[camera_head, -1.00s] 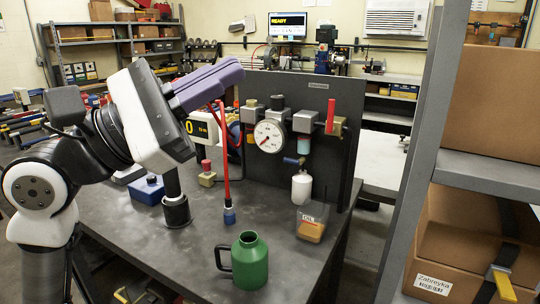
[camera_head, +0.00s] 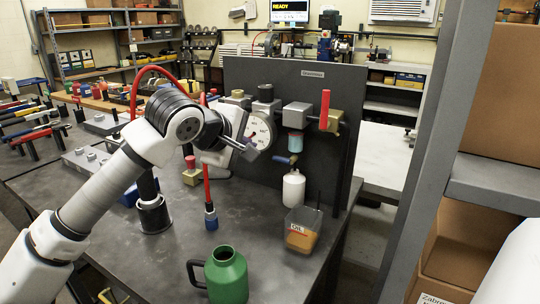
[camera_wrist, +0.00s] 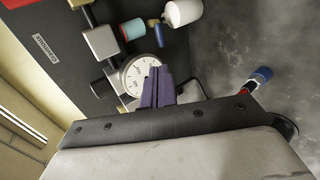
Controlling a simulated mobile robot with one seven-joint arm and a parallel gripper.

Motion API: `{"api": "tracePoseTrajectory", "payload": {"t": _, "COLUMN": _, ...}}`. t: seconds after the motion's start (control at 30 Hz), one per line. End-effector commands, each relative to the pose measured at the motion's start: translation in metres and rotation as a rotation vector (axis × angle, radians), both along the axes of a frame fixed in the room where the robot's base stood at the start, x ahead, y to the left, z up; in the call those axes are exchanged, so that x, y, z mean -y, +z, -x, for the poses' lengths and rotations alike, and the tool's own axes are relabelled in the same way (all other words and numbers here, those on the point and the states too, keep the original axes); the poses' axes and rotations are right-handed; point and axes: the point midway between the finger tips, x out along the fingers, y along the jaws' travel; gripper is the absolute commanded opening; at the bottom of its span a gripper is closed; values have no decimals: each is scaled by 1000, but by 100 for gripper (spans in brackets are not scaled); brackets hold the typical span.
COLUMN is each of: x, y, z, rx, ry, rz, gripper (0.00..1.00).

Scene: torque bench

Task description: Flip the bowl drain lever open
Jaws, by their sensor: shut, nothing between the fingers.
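The drain lever (camera_head: 283,160) is a small blue handle under the teal filter bowl (camera_head: 296,144), on the dark upright panel. It points left, roughly level, in the head view. In the wrist view the lever (camera_wrist: 159,36) shows beside the bowl (camera_wrist: 133,29), above and apart from my fingertips. A white bottle (camera_head: 294,188) hangs just below the lever. My gripper (camera_head: 248,150) is in front of the gauge, left of the lever. In the wrist view its purple fingers (camera_wrist: 158,86) are together and empty, overlapping the gauge dial (camera_wrist: 138,76).
A red upright lever (camera_head: 325,108) is on the right valve. An oil container (camera_head: 303,232) stands below the bottle, and a green jug (camera_head: 227,275) at the bench front. A red-handled tool (camera_head: 207,190) stands left of the panel. A grey shelf rack (camera_head: 440,150) is at right.

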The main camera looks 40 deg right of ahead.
Motion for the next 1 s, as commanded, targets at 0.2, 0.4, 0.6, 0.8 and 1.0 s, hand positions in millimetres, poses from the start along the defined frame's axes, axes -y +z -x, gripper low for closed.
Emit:
{"api": "tracePoseTrajectory", "payload": {"t": 0.2, "x": 0, "y": -1, "z": -1, "rx": 5, "ry": 2, "rz": -7, "gripper": 0}}
{"api": "tracePoseTrajectory", "payload": {"t": 0.4, "x": 2, "y": -2, "z": -2, "rx": 3, "ry": 2, "rz": -6, "gripper": 0}}
{"api": "tracePoseTrajectory", "payload": {"t": 0.6, "x": 21, "y": -13, "z": -8, "rx": 0, "ry": 0, "rz": -5, "gripper": 0}}
{"api": "tracePoseTrajectory", "payload": {"t": 0.8, "x": 54, "y": -36, "z": -22, "rx": -3, "ry": -2, "rz": -4, "gripper": 0}}
{"api": "tracePoseTrajectory", "payload": {"t": 1.0, "x": 85, "y": -58, "z": -35, "rx": -2, "ry": 0, "rz": -6, "gripper": 0}}
